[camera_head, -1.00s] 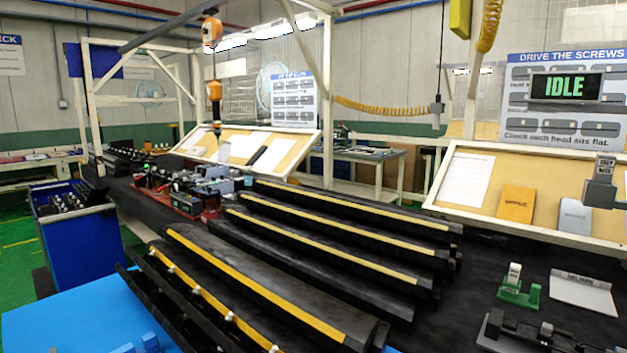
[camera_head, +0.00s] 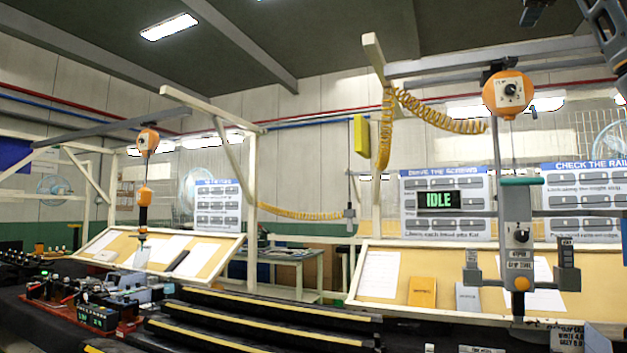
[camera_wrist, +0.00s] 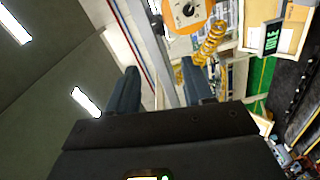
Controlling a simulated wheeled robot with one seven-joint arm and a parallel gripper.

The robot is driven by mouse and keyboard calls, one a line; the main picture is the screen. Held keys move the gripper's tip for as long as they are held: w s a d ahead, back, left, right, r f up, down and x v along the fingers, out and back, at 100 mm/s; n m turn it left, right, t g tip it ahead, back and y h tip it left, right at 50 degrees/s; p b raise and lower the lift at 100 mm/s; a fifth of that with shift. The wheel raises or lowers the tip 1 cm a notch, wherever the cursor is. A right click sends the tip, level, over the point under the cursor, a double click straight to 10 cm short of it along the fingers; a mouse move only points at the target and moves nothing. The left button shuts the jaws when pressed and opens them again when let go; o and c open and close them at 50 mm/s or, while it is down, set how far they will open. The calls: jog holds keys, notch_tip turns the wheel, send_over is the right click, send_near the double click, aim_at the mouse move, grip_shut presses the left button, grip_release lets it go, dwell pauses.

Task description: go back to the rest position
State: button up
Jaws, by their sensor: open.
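My gripper (camera_wrist: 160,84) shows in the wrist view with its two dark fingers spread apart and nothing between them. It is raised and tilted, with the ceiling on the left and an orange balancer (camera_wrist: 186,12) beyond the fingertips. In the head view a dark part of my arm shows at the top right corner, high above the bench. I cannot make out the fingers clearly there.
A grey hanging tool (camera_head: 518,235) hangs from an orange balancer (camera_head: 508,92) at right. Long black rails with yellow strips (camera_head: 270,312) lie on the bench. A sloped board (camera_head: 390,298) and an IDLE display (camera_head: 438,200) stand behind. A yellow coiled hose (camera_head: 440,118) hangs overhead.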

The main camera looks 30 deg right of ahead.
jog(key=w+f+t+y, duration=0.1)
jog(key=w+f, duration=0.5)
jog(key=f, duration=0.5)
jog(key=w+f+t+y, duration=0.1)
jog(key=w+f+y, duration=0.1)
jog(key=w+f, duration=0.7)
jog(key=w+f+t+y, duration=0.1)
jog(key=w+f, duration=0.3)
jog(key=f, duration=0.9)
jog(key=a+f+m+y, duration=0.1)
jog(key=a+f, duration=0.4)
jog(key=f, duration=0.6)
jog(key=a+f+m+t+y, duration=0.15)
jog(key=a+f, duration=0.35)
jog(key=f, duration=0.6)
jog(key=a+f+m+g+y, duration=0.1)
jog(key=a+f, duration=0.5)
jog(key=f, duration=0.6)
jog(key=s+a+f+m+y, duration=0.2)
jog(key=s+a+f+y, duration=0.1)
jog(key=s+a+f, duration=1.75)
jog(key=s+a+r+y, duration=0.1)
jog(key=s+a+r, duration=0.1)
jog(key=s, duration=1.3)
jog(key=s+a+r+y, duration=0.2)
jog(key=s+a, duration=0.1)
jog(key=s, duration=1.2)
jog(key=shift+a+r+m, duration=0.2)
jog(key=shift+r+m, duration=0.05)
jog(key=shift+m, duration=0.2)
